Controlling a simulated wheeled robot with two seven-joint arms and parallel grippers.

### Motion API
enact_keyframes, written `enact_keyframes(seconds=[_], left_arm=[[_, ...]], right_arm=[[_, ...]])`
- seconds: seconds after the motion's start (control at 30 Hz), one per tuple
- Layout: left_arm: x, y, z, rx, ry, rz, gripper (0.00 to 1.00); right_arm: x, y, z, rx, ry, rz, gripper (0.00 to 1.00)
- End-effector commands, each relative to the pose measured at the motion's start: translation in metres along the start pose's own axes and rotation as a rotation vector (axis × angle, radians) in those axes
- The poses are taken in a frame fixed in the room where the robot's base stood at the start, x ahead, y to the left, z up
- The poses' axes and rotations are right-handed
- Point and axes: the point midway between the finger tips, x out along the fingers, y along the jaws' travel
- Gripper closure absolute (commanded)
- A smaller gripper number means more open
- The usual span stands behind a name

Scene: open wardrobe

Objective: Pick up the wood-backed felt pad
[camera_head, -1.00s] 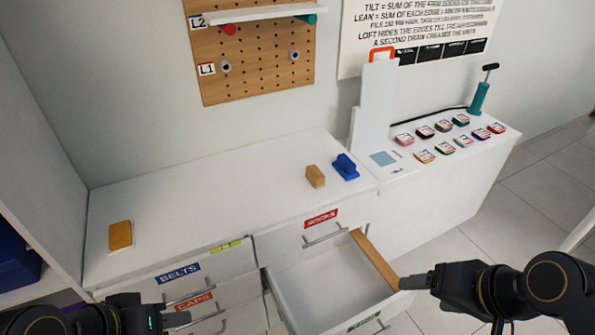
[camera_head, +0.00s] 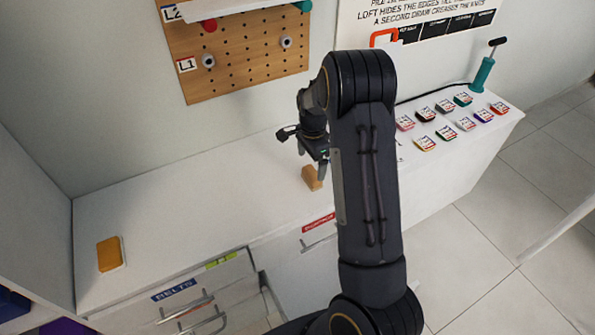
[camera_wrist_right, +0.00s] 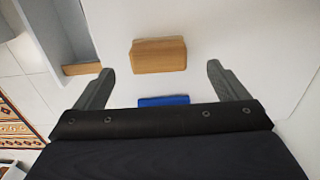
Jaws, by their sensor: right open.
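A tan wooden block (camera_head: 311,179), which looks like the wood-backed felt pad, stands on the white cabinet top (camera_head: 190,210). My right gripper (camera_head: 313,160) is open and empty just above and behind it, pointing down. In the right wrist view the block (camera_wrist_right: 158,55) lies ahead of the open fingers (camera_wrist_right: 162,88), roughly centred between them and apart from both. Its felt side cannot be made out. My left gripper is out of view.
A blue object (camera_wrist_right: 163,100) shows between the fingers; my arm hides it in the head view. An orange-yellow pad (camera_head: 110,254) lies far left. Several small labelled tins (camera_head: 445,132) sit right. An open drawer (camera_wrist_right: 50,35) is below the top. The top's middle is clear.

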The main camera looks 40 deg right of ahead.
Motion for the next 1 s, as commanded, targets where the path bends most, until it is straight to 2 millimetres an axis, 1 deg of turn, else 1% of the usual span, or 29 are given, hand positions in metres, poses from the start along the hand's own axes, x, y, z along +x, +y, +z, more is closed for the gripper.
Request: enact_keyframes(seconds=[0.03, 0.23, 0.33, 0.43, 0.57, 0.77, 1.0], left_arm=[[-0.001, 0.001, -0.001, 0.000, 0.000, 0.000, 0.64], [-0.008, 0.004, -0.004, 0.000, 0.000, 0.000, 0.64], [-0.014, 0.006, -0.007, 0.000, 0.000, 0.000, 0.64], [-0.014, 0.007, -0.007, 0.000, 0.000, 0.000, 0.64], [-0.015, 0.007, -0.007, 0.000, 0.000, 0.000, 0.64], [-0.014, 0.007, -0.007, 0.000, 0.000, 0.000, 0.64], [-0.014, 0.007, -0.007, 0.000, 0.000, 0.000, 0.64]], right_arm=[[0.007, 0.001, 0.000, -0.001, -0.001, 0.003, 0.06], [0.029, 0.002, -0.001, -0.001, -0.002, 0.004, 0.06], [0.045, 0.003, -0.003, -0.002, -0.003, 0.005, 0.06], [0.059, 0.002, -0.003, -0.003, -0.003, 0.003, 0.06], [0.066, 0.001, -0.003, -0.003, -0.002, 0.000, 0.06], [0.067, 0.001, -0.002, -0.004, -0.003, -0.001, 0.06], [0.066, 0.001, -0.002, -0.004, -0.003, -0.001, 0.38]])
